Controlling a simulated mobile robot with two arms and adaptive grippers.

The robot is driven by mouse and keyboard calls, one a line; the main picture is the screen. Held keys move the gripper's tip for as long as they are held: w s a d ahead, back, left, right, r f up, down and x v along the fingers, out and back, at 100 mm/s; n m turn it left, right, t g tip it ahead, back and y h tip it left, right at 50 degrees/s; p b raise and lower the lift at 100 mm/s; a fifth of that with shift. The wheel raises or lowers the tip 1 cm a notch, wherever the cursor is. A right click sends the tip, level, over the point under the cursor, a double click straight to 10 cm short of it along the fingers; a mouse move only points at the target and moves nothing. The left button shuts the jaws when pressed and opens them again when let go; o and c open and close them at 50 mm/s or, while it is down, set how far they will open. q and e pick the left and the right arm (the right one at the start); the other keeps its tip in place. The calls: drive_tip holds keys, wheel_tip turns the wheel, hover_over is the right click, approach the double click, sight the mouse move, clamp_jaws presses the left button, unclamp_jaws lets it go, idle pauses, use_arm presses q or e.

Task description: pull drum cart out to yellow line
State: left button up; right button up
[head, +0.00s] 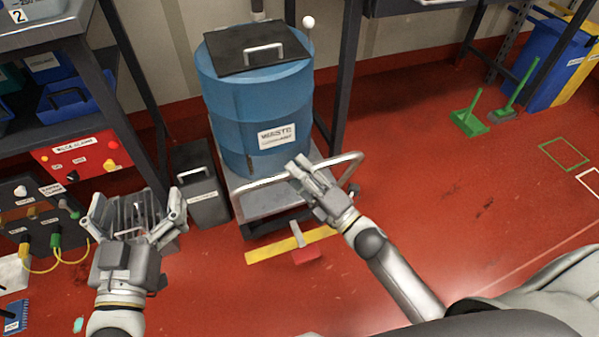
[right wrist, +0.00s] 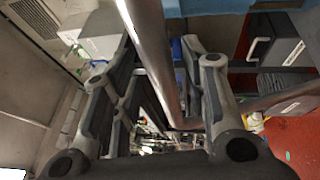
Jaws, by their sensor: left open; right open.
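The drum cart (head: 272,203) is a low grey platform with a metal handle bar (head: 345,162) at its front. A blue drum (head: 255,105) labelled waste stands on it, with a dark lid (head: 258,48) on top. My right gripper (head: 303,170) is at the handle bar with its jaws open. In the right wrist view the bar (right wrist: 152,50) runs between the two open fingers; contact cannot be told. The yellow line (head: 275,250) lies on the red floor just in front of the cart. My left gripper (head: 136,207) is open and empty, left of the cart.
A grey bin (head: 202,190) stands close beside the cart on the left. A red pedal-like part (head: 307,256) lies over the yellow line. A workbench (head: 95,90) is at left. A green dustpan (head: 468,120) and blue bin (head: 550,62) are at right.

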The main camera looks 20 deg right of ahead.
drive_tip(key=v, duration=1.2)
drive_tip(key=shift+r, duration=0.15)
